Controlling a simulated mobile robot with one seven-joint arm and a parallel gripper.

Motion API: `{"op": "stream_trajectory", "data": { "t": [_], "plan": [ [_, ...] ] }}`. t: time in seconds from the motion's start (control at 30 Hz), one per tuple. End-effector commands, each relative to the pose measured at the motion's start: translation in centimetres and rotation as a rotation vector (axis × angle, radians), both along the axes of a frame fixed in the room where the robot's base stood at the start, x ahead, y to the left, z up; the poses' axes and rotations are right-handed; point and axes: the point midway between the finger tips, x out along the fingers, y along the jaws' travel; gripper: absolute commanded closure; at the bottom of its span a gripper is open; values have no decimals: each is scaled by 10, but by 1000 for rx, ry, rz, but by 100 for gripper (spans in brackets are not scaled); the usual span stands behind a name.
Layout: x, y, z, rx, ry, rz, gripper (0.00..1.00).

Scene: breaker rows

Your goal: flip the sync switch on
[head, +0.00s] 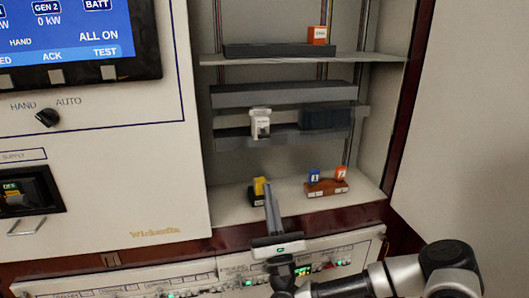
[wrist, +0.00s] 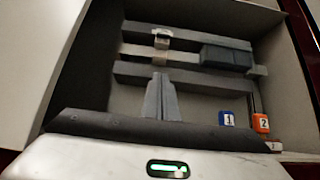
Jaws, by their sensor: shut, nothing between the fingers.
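I cannot pick out a switch labelled sync. A lower panel (head: 215,277) along the bottom of the head view carries a row of small switches and green lights, with labels too small to read. My gripper (head: 269,186) is above and in front of this panel, its fingers pointing up toward the open cabinet bay. It is shut and empty. In the wrist view my gripper (wrist: 160,76) shows its two fingers together before the cabinet rails, touching nothing that I can see. My arm hides part of the lower panel at the right.
The open bay has a white breaker (head: 260,123) and a dark block (head: 325,118) on its rails. A brown holder (head: 326,188) with blue and orange tags and a yellow-topped piece (head: 259,190) stand on its floor. A black HAND/AUTO knob (head: 47,117) is on the left panel.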

Motion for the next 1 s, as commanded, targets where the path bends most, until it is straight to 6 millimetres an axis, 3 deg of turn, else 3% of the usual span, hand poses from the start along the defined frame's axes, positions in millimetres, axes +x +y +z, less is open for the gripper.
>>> {"op": "stream_trajectory", "data": {
  "t": [0.27, 0.7, 1.0],
  "plan": [
    [10, 4, 13, -5, -4, 0, 100],
    [67, 20, 79, -4, -4, 1, 100],
    [47, 14, 105, -4, -1, 1, 100]
  ]
}}
